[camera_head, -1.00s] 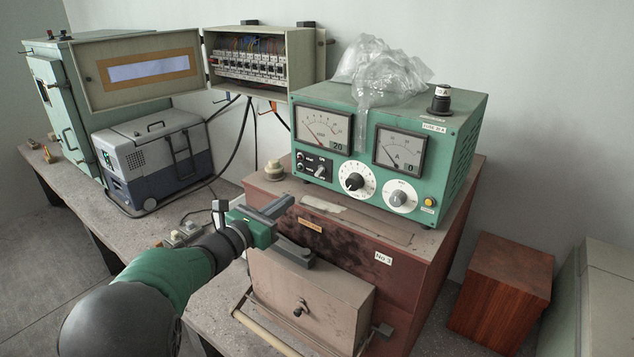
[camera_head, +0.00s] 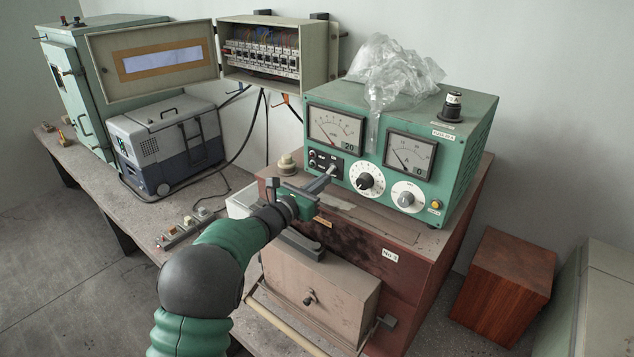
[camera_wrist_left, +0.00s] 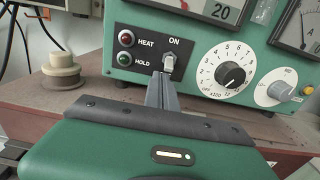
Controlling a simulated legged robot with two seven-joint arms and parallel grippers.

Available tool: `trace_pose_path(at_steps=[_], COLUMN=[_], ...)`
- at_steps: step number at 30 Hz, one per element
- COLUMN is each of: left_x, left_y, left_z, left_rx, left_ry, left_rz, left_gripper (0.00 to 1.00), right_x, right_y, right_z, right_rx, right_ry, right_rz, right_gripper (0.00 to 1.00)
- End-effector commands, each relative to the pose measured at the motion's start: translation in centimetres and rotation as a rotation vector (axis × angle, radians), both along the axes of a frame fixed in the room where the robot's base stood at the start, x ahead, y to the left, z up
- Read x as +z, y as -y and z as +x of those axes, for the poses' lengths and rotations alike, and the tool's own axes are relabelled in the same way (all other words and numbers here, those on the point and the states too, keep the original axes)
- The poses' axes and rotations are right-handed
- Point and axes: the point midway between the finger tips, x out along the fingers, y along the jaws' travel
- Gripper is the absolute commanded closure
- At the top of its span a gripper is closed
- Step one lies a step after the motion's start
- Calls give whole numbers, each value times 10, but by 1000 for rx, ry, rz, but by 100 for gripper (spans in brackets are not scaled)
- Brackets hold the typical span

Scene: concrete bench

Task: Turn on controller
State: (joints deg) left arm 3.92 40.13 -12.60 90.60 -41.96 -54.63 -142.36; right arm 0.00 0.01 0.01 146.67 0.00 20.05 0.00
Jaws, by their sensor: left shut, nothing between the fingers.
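The green controller (camera_head: 400,150) stands on a reddish-brown cabinet, with two dial meters and two round knobs on its front. Its black switch panel (camera_wrist_left: 145,48) carries HEAT and HOLD lamps and a toggle switch (camera_wrist_left: 168,62) under the word ON. The toggle's grey tip points up towards ON. My left gripper (camera_head: 328,172) is shut and empty, its fingers at the lower edge of the switch panel. In the left wrist view the fingertips (camera_wrist_left: 162,78) are just below the toggle and overlap its base; I cannot tell whether they touch it. My right gripper is not in view.
The brown cabinet (camera_head: 415,275) has a beige box on its front. A crumpled clear plastic bag (camera_head: 393,68) lies on the controller. An open breaker box (camera_head: 275,60) and a grey-blue cooler (camera_head: 165,140) are at the left. A wooden box (camera_head: 503,280) stands at the right.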

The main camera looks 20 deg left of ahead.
Motion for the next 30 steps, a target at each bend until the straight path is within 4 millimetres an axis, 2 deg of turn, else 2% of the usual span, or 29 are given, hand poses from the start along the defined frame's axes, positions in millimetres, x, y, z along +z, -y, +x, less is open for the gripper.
trace_pose_path(at_steps=[30], left_x=[6], left_y=[-1], left_z=[-3], left_rx=[1], left_ry=[-114], left_rz=[43], left_gripper=[100], right_x=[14], right_y=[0], right_z=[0], right_rx=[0], right_ry=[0], right_rz=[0], right_gripper=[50])
